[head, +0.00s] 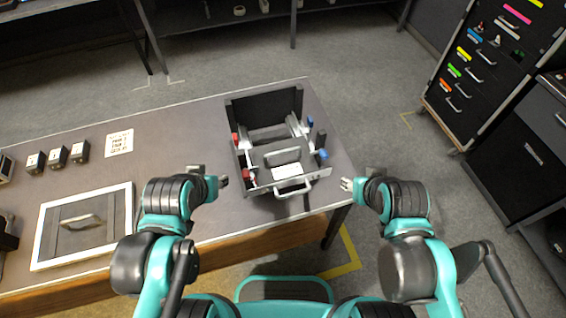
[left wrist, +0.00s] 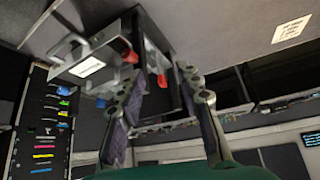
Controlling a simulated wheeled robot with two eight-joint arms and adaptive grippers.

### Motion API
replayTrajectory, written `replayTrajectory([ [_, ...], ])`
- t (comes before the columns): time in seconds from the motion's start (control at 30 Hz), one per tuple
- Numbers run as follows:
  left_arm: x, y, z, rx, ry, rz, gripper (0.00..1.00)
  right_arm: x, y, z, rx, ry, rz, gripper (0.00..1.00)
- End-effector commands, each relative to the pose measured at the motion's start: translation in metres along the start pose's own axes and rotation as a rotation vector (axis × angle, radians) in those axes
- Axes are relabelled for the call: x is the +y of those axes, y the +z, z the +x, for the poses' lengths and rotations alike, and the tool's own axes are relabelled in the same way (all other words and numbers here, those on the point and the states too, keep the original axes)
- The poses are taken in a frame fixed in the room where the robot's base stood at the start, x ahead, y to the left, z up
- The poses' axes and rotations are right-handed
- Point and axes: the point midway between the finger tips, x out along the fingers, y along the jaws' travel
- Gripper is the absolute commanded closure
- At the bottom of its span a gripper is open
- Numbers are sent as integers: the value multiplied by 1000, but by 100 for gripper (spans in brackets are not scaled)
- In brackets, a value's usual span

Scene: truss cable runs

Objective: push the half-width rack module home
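A grey metal module with a front bar handle (head: 293,189) and a white label (head: 291,171) sits in the near part of an open black-and-grey rack frame (head: 265,104) on the table. Its handle (left wrist: 68,48) and label (left wrist: 87,67) also show in the left wrist view. How deep it sits is hard to tell. My left gripper (head: 223,182) is open and empty, just left of the rack's front corner; its spread fingers (left wrist: 162,88) show in the left wrist view, with the rack's side beyond. My right gripper (head: 346,184) looks open and empty, right of the handle, past the table edge.
Red clips (head: 235,139) line the rack's left side and blue clips (head: 323,155) its right. A white-framed panel with a handle (head: 82,222), several small black blocks (head: 57,156) and a paper note (head: 119,142) lie left. A drawer cabinet (head: 490,70) stands right, across open floor.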

Motion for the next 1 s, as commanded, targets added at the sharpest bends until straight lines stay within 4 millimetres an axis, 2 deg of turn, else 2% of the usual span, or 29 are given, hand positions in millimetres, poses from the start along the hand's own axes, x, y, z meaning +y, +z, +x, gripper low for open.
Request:
replayTrajectory([
  [0.13,0,0,0,0,0,0,65,0,0,0,0,0,0,60],
  [0.17,0,0,0,0,0,0,68,0,0,0,0,0,0,60],
  [0.2,0,0,0,-1,1,0,78,0,0,0,0,0,0,60],
  [0.3,7,-3,0,-19,12,-10,100,0,-1,-2,0,0,0,60],
  [0.37,18,-6,1,-49,28,-26,100,0,-3,-4,0,0,0,60],
  [0.47,46,-12,4,-132,60,-72,100,0,-7,-10,0,0,0,60],
  [0.57,85,-15,9,-246,77,-130,100,0,-13,-18,0,0,0,60],
  [0.7,140,-6,16,-405,53,-202,100,0,-19,-27,0,0,0,60],
  [0.8,175,7,21,-497,10,-242,100,0,-23,-32,0,0,0,60],
  [0.9,201,20,24,-561,-37,-270,100,0,-25,-36,0,0,0,60],
  [1.0,216,30,26,-597,-74,-290,100,0,-27,-38,0,0,0,60],
])
